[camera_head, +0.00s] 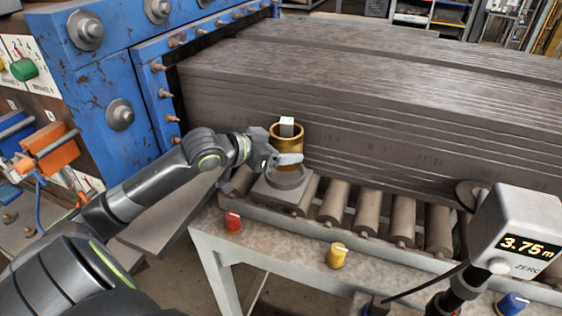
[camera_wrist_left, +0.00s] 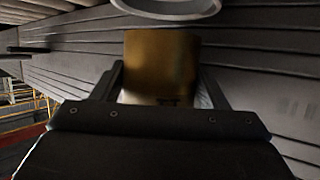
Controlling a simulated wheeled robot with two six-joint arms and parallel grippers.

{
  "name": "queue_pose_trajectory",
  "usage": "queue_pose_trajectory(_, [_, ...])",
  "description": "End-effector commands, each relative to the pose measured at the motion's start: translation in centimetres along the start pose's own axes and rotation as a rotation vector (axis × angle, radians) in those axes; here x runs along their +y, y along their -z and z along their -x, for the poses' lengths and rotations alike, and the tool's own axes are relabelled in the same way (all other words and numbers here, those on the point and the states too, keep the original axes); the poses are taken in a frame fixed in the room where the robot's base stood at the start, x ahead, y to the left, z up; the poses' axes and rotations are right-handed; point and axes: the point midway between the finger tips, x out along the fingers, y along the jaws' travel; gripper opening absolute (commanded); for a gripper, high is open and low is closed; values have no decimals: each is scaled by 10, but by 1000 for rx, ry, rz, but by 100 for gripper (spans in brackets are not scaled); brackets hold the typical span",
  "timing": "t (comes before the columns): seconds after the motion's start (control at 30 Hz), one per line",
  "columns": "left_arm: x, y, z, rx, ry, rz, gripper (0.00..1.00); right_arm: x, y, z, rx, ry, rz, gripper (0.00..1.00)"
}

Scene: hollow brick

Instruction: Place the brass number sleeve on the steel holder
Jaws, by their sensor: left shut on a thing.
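The brass sleeve (camera_head: 287,139) is a short upright gold tube with an open top, above the roller table. My left gripper (camera_head: 286,158) is shut on it, one pale finger showing across its lower part. A pale square block (camera_head: 287,126) shows at its top opening; I cannot tell whether it belongs to the holder. The steel holder (camera_head: 287,178), a grey round ring on a square plate, stands just under the sleeve. In the left wrist view the sleeve (camera_wrist_left: 162,62) sits between the fingers (camera_wrist_left: 162,85), with a grey ring (camera_wrist_left: 168,12) a small gap away.
Several steel rollers (camera_head: 372,213) run right of the holder, with dark stacked planks (camera_head: 400,130) close behind. A blue machine (camera_head: 115,60) stands left. Red (camera_head: 233,221) and yellow (camera_head: 338,255) knobs are on the table front. A display (camera_head: 520,232) reading 3.75 m stands at right.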

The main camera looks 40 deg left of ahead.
Motion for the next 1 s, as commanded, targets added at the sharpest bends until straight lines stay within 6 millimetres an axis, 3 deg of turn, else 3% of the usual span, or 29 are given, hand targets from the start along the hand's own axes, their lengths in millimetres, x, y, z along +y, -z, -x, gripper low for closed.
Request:
queue_pose_trajectory(0.43, [0, -38, -16, 3, -1, 2, 30, 2, 0, 4, 0, -2, 1, 93])
queue_pose_trajectory(0.83, [0, -43, -18, 4, 0, -2, 30, 2, 0, 2, 0, -2, 1, 93])
queue_pose_trajectory(0.87, [0, -44, -18, 0, 0, 0, 70, 2, 0, 2, 0, -2, 1, 93])
queue_pose_trajectory(1.0, [0, -44, -18, 0, 0, 0, 88, 2, 0, 2, 0, -1, 1, 93])
